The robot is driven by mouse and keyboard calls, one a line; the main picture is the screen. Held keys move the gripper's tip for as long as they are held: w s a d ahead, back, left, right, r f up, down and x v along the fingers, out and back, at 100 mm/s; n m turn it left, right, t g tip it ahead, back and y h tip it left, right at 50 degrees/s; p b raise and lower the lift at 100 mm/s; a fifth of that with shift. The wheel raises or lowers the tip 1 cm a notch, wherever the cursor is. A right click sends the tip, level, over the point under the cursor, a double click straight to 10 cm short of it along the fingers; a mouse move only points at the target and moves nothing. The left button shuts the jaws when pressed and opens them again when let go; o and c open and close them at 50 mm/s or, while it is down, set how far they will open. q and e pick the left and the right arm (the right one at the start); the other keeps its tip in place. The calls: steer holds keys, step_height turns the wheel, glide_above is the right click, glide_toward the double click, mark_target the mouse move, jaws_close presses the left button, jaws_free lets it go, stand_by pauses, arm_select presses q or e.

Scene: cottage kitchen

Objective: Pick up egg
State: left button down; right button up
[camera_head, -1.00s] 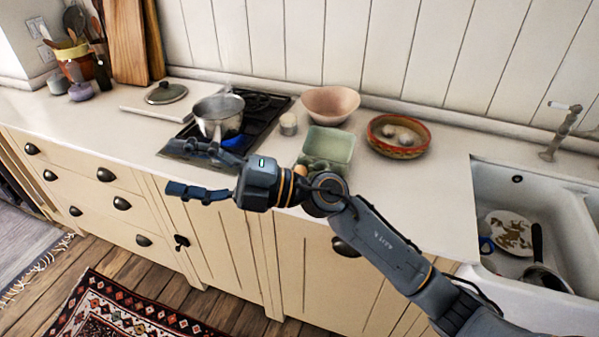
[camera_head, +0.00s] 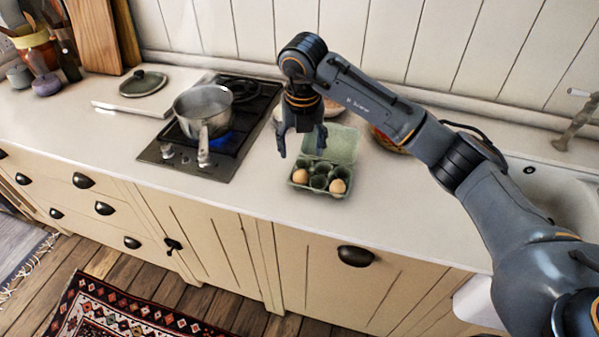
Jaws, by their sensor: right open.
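A green egg carton (camera_head: 322,189) stands open on the counter with its lid raised at the back. One brown egg (camera_head: 300,176) sits at its left end and another brown egg (camera_head: 338,186) at its front right. The cups between them look empty. My right gripper (camera_head: 301,150) points down with its fingers apart and empty, just above and behind the left part of the carton. It partly hides the raised lid. My left gripper is not in view.
A steel pot (camera_head: 203,108) stands on the lit stove (camera_head: 228,150) to the left. Behind my right arm, a bowl (camera_head: 385,142) is mostly hidden. The sink (camera_head: 550,185) is at the right. The counter front of the carton (camera_head: 385,225) is clear.

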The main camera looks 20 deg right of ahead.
glide_above(301, 172)
steer(key=f, duration=0.2)
steer(key=s+f, duration=0.1)
steer(key=f, duration=0.1)
steer(key=shift+a+f+p, duration=0.15)
steer(key=shift+p, duration=0.25)
steer(key=shift+w+f+p, duration=0.25)
steer(key=shift+f+p, duration=0.5)
steer(key=shift+f, duration=0.2)
steer(key=f, duration=0.1)
steer(key=f+p, duration=0.1)
steer(key=f, duration=0.1)
steer(key=shift+w+f, duration=0.15)
steer(key=shift+w, duration=0.2)
steer(key=shift+f, duration=0.2)
steer(key=c, duration=0.7)
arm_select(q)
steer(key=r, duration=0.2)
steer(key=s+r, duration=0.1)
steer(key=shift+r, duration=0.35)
arm_select(e)
steer(key=shift+s, duration=0.15)
steer(key=shift+c, duration=0.7)
